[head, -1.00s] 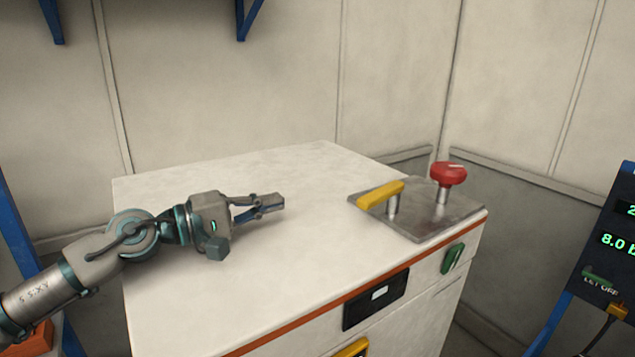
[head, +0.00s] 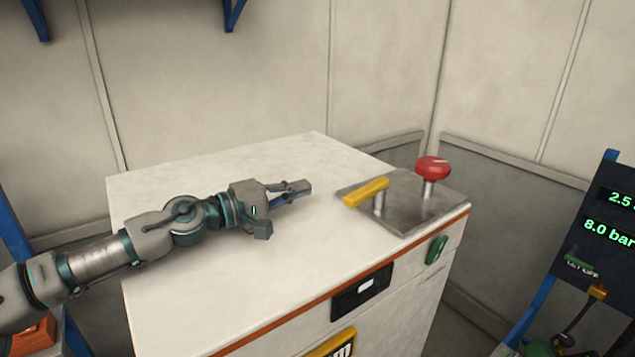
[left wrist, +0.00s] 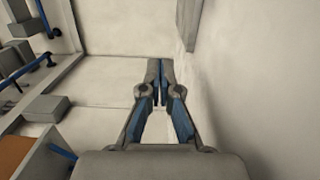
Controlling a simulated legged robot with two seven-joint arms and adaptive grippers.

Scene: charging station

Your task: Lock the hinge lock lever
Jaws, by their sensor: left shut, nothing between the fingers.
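A yellow lever (head: 366,192) stands on a short post on a grey metal plate (head: 410,218) at the right end of the white cabinet top; it looks like the hinge lock lever. A red knob (head: 432,168) stands on the same plate, behind and right of the lever. My left gripper (head: 307,187) is above the white top, left of the lever and apart from it, pointing right. In the left wrist view its fingertips (left wrist: 160,72) are together with nothing between them. The lever does not show in that view. My right gripper is not in view.
The white cabinet top (head: 250,290) is otherwise clear. Its front has a green handle (head: 436,250) and a black panel (head: 362,290). A dark panel with green digits (head: 610,230) stands at the right. Pale walls close in behind.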

